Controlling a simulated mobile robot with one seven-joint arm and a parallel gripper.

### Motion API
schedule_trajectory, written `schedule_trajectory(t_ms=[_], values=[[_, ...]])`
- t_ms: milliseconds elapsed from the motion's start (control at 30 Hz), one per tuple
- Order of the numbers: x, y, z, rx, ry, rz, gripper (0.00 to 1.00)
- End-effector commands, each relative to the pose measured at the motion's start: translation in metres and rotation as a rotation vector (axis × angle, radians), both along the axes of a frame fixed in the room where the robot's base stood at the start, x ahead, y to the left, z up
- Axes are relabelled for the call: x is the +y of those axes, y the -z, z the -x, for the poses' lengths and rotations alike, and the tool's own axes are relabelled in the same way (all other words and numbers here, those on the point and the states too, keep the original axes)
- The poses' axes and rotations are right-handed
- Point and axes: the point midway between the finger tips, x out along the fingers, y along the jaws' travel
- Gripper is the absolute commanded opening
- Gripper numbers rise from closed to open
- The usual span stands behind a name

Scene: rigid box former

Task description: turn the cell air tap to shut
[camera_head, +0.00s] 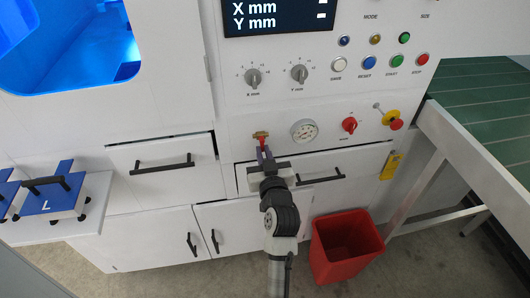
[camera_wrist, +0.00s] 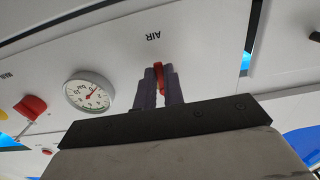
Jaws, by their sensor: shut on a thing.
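The cell air tap (camera_head: 261,134) is a small brass fitting with a red lever on the white front panel, left of the pressure gauge. My gripper (camera_head: 264,151) reaches up to it from below. In the wrist view the red lever (camera_wrist: 160,66) shows between the two fingers of my gripper (camera_wrist: 159,78), under the upside-down AIR label. The fingers are shut on the lever. They hide much of the lever, and the brass body is hidden in the wrist view.
A pressure gauge (camera_head: 304,131) sits just right of the tap. Further right are a red rotary switch (camera_head: 349,125) and a red emergency button (camera_head: 396,124). The right drawer (camera_head: 362,163) stands slightly open below. A red bin (camera_head: 345,247) is on the floor.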

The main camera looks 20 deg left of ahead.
Motion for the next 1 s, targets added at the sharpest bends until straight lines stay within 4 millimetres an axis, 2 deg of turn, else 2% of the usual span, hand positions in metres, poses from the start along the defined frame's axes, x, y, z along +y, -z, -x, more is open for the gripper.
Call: schedule_trajectory(t_ms=[467,500,667,1000], values=[[0.0008,-0.0019,0.0002,0.005,-0.001,-0.016,0.00],[0.0008,-0.0020,0.0002,0.005,-0.001,-0.016,0.11],[0.0007,-0.0015,0.0001,0.005,-0.001,-0.015,0.32],[0.0004,-0.0006,0.0001,0.006,0.000,-0.013,0.32]])
